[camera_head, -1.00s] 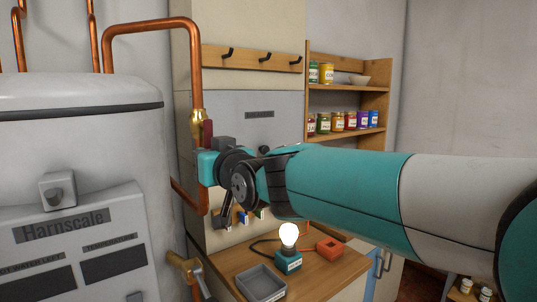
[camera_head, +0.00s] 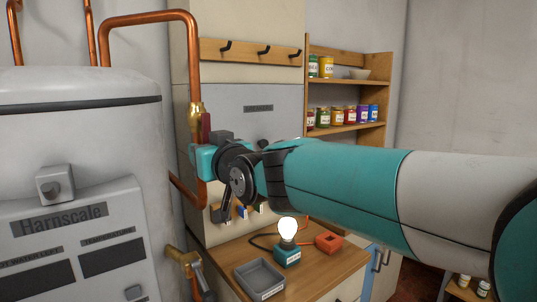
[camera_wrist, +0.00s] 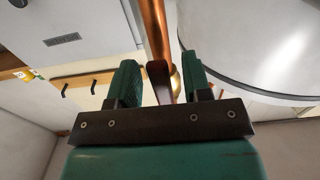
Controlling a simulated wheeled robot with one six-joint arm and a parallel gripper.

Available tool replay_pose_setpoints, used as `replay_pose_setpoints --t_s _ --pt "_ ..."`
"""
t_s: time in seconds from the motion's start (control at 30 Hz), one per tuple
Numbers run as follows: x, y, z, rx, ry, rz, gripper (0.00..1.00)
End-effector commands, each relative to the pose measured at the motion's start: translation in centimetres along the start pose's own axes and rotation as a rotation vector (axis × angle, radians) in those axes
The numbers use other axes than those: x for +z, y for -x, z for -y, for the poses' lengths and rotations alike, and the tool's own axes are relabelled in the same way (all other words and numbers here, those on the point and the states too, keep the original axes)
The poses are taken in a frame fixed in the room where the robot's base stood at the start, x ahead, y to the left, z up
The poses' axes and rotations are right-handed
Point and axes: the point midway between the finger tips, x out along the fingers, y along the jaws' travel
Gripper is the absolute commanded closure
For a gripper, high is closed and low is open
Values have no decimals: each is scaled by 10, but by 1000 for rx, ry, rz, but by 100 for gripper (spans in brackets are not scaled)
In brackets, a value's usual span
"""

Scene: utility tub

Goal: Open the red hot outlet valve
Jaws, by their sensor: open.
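The outlet valve has a brass body (camera_head: 195,118) on the copper pipe right of the white tank. Its dark red lever handle (camera_head: 206,126) hangs downward beside the pipe. My gripper (camera_head: 200,157) is just below the handle in the head view, its fingers partly hidden by its own body. In the wrist view my gripper (camera_wrist: 158,80) is open, a teal finger on each side. The reddish-brown lever (camera_wrist: 158,82) shows between the fingers, with space on both sides. A bit of brass (camera_wrist: 175,80) shows behind it. Contact with the lever cannot be told.
The white tank (camera_head: 80,130) stands close on the left. A second brass valve (camera_head: 183,257) with a grey handle sits lower down. A wooden counter (camera_head: 235,255) holds a grey tray (camera_head: 260,279) and a lit bulb on a teal base (camera_head: 287,255). Wall shelves (camera_head: 345,128) hold jars.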

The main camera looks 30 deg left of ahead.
Motion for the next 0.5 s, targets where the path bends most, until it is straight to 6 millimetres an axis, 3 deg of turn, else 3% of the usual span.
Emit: replay_pose_setpoints --t_s 0.27,0.5 --pt "2 30 0 1 -1 -3 55" --pt "3 85 0 1 1 -3 55"
